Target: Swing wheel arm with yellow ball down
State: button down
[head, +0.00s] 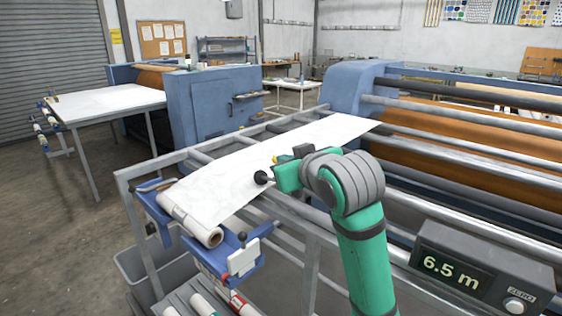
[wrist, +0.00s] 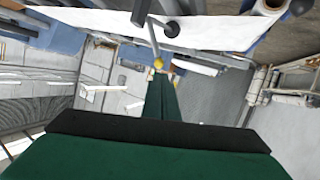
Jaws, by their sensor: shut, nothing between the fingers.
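A grey rod, apparently the wheel arm (wrist: 153,40), ends in a small yellow ball (wrist: 158,63) in the wrist view. In the head view a small yellow patch (head: 283,159), apparently that ball, shows beside my green gripper (head: 284,177). My gripper is shut and empty. Its narrow green fingers (wrist: 160,80) point at the ball and their tips lie close to it; I cannot tell whether they touch. A black knob (head: 262,178) stands just left of my gripper, and a dark knob also shows in the wrist view (wrist: 172,28). The wheel itself is mostly hidden behind my gripper.
White fabric (head: 220,178) runs over the frame from a roll (head: 205,232) in a blue cradle. Metal rails (head: 440,150) and the brown calender drum (head: 440,132) lie to the right. A 6.5 m counter box (head: 480,268) stands at front right. Open floor (head: 60,230) lies left.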

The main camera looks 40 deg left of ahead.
jog(key=v, duration=0.9)
jog(key=shift+r, duration=0.35)
